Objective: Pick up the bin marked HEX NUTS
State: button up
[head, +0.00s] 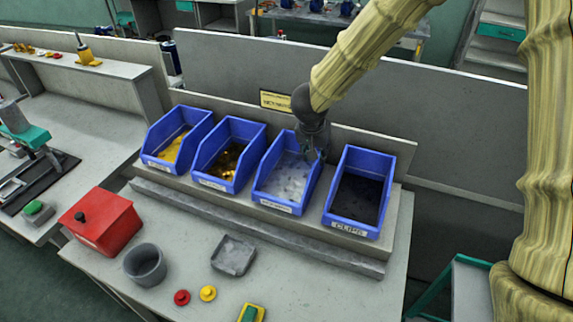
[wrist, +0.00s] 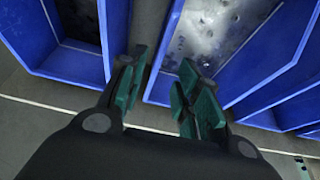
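Several blue open-top bins stand in a row on a raised grey ledge. The third from the left (head: 287,208) holds silver-grey pieces; its front label is too small to read surely. It also shows in the wrist view (wrist: 172,55). The rightmost bin (head: 350,230) is labelled CLIPS and has dark contents. My gripper (head: 316,152) is at the back right of the silver-filled bin. In the wrist view my gripper (wrist: 162,92) is open and empty, its green fingers apart on either side of that bin's side wall. Whether they touch it I cannot tell.
Two more blue bins stand left, one with yellow pieces (head: 172,152) and one with brassy pieces (head: 226,165). A grey panel (head: 440,125) rises behind the row. A red box (head: 103,222), a grey cup (head: 145,265) and a grey tray (head: 233,256) stand in front.

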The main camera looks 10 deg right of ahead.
aim_at(317, 162)
jog(key=x, duration=0.5)
jog(key=shift+s+f, duration=0.15)
jog(key=shift+s, duration=0.25)
jog(key=shift+w+a+f+p, duration=0.1)
jog(key=shift+f+p, duration=0.25)
jog(key=shift+f, duration=0.05)
jog(key=shift+s+a+f, duration=0.1)
jog(key=shift+s+f, duration=0.2)
jog(key=shift+f, duration=0.55)
jog(key=shift+w+d+f, duration=0.3)
jog(key=shift+w+f, duration=0.35)
jog(key=shift+f, duration=0.25)
jog(key=shift+s+r, duration=0.25)
jog(key=shift+s, duration=0.05)
jog(key=shift+w, duration=0.1)
grip_shut()
